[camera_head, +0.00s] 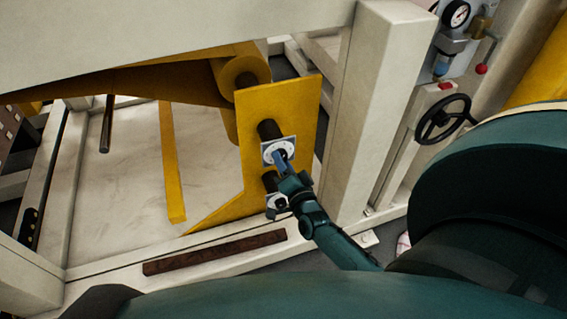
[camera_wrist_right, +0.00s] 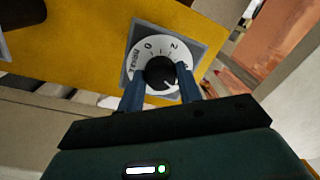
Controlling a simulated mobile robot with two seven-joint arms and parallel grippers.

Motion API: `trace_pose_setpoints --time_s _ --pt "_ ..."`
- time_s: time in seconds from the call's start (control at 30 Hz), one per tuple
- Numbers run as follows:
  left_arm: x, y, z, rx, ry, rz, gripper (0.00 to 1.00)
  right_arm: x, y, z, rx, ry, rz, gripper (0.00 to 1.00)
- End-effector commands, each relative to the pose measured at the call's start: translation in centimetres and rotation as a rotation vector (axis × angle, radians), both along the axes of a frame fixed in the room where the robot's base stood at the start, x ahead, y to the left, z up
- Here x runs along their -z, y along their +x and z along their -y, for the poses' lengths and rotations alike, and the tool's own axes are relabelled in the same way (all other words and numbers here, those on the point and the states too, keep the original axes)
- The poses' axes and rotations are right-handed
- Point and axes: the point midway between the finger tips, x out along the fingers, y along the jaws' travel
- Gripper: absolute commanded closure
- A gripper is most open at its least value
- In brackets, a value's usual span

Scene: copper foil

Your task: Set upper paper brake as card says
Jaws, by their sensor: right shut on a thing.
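The upper brake dial (camera_head: 270,149) is a white plate on the yellow bracket (camera_head: 307,100). My right gripper (camera_head: 282,158) is at this dial, with its blue fingers on either side of the knob. In the right wrist view the black knob (camera_wrist_right: 162,72) sits between the fingers of my right gripper (camera_wrist_right: 160,80), which is shut on it. The white scale ring (camera_wrist_right: 146,50) shows 0 and 2; part is hidden by the fingers. A second dial (camera_head: 272,200) sits below, partly hidden by my gripper. My left gripper is not in view.
A yellow roll (camera_head: 240,72) lies behind the bracket. A cream frame post (camera_head: 375,100) stands close to the right of it. A black handwheel (camera_head: 443,119) and a gauge (camera_head: 457,14) are further right. I see no card with a setting.

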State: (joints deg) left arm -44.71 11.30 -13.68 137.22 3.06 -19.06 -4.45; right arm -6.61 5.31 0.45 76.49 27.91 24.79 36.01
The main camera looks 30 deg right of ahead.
Motion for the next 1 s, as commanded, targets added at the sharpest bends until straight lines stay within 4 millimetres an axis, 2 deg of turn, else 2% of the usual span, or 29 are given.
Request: trace_pose_setpoints --time_s 0.67,0.7,0.93,1.0 --pt "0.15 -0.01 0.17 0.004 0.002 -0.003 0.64 0.01 -0.03 -0.02 0.000 0.065 0.015 0.88" --pt "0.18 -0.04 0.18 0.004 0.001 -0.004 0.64 0.01 -0.03 -0.02 0.000 0.064 0.015 0.64" --pt "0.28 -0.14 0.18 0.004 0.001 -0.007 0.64 0.01 -0.02 -0.02 0.000 0.064 0.015 0.45" --pt "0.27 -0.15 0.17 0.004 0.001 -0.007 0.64 0.00 -0.02 -0.03 0.000 0.064 0.015 0.43"
